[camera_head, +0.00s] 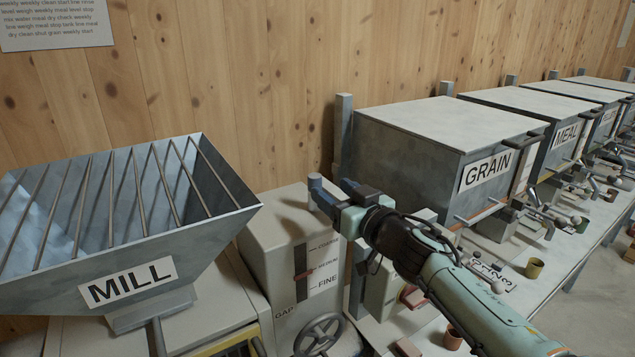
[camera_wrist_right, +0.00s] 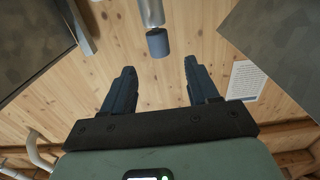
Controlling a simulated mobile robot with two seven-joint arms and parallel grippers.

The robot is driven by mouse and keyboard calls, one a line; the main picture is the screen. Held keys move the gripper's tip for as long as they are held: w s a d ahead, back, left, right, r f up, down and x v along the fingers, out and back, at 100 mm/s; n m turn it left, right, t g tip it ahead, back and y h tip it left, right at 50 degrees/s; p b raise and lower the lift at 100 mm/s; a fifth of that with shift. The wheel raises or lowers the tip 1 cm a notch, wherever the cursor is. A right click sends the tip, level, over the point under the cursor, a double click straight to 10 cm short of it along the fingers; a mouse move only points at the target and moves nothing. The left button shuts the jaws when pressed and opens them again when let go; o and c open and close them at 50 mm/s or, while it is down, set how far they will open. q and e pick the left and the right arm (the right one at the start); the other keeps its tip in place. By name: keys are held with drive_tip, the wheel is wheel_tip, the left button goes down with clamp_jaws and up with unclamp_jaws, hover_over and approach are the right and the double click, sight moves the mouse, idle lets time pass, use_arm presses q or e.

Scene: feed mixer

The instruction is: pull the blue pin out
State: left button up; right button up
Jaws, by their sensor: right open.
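The blue pin (camera_wrist_right: 158,42) shows in the right wrist view as a short blue cylinder on the end of a grey metal rod (camera_wrist_right: 151,10). It lies ahead of my right gripper (camera_wrist_right: 159,66), roughly centred between its two dark fingers but beyond their tips. The fingers are apart with nothing between them. In the head view my right gripper (camera_head: 333,186) is above the beige gap box (camera_head: 272,235). There the blue parts at the fingertips overlap, and I cannot clearly separate pin from finger. My left gripper is out of view.
The mill hopper (camera_head: 115,285) with its bars stands at the left. The grain bin (camera_head: 440,135) is close behind and right of my gripper. A handwheel (camera_head: 320,335) is on the box front. The wooden wall (camera_head: 270,80) is behind.

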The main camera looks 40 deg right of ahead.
sight(319, 180)
drive_tip(key=w, duration=0.5)
drive_tip(key=w+d, duration=0.1)
drive_tip(key=w, duration=0.1)
drive_tip(key=shift+w, duration=0.4)
drive_tip(key=shift+a, duration=0.1)
clamp_jaws()
